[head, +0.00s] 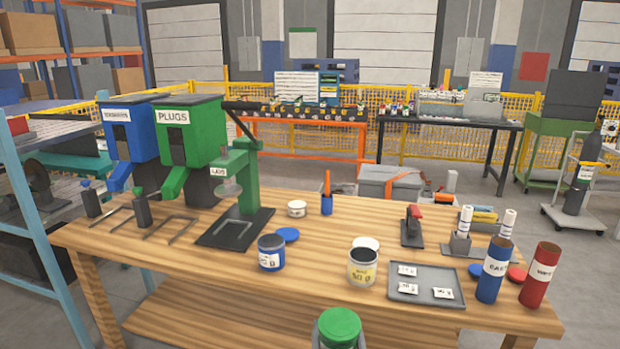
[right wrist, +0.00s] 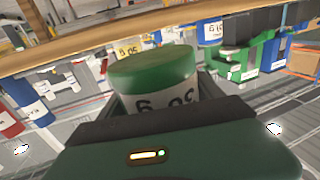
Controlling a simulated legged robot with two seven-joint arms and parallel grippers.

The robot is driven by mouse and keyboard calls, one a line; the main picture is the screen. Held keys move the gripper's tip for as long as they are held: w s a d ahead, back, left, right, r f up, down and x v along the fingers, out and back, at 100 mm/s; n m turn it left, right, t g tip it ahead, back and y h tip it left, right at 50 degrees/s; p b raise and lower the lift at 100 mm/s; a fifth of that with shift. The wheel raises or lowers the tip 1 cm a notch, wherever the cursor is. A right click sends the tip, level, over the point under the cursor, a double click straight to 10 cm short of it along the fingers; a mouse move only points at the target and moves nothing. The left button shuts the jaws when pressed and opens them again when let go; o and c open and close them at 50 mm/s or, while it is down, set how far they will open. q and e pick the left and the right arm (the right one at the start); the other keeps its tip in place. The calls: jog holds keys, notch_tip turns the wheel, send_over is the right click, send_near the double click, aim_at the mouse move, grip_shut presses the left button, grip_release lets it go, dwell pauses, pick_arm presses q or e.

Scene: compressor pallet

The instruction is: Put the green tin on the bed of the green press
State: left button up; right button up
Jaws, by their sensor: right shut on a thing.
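The green tin (head: 340,327) has a green lid and shows at the bottom edge of the head view, in front of the table's near edge. My right gripper (head: 340,342) is shut on it, with a finger on each side. In the right wrist view the tin (right wrist: 152,72) fills the middle, its white label partly hidden by the gripper. The green press (head: 247,172) stands on the left half of the table. Its dark flat bed (head: 235,236) looks bare under the press head. My left gripper is not in view.
A blue tin (head: 271,253) stands right of the press bed, with a blue lid (head: 287,234) behind it. A yellow-labelled tin (head: 362,268) and a grey tray (head: 426,286) are to the right. Blue (head: 494,270) and red (head: 540,275) cylinders stand farther right.

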jog(key=s+d+f, duration=1.1)
jog(key=d+f, duration=0.1)
jog(key=d, duration=0.2)
notch_tip(320, 180, up, 18)
jog(key=p, duration=1.8)
jog(key=shift+a, duration=0.2)
jog(key=shift+w, duration=0.15)
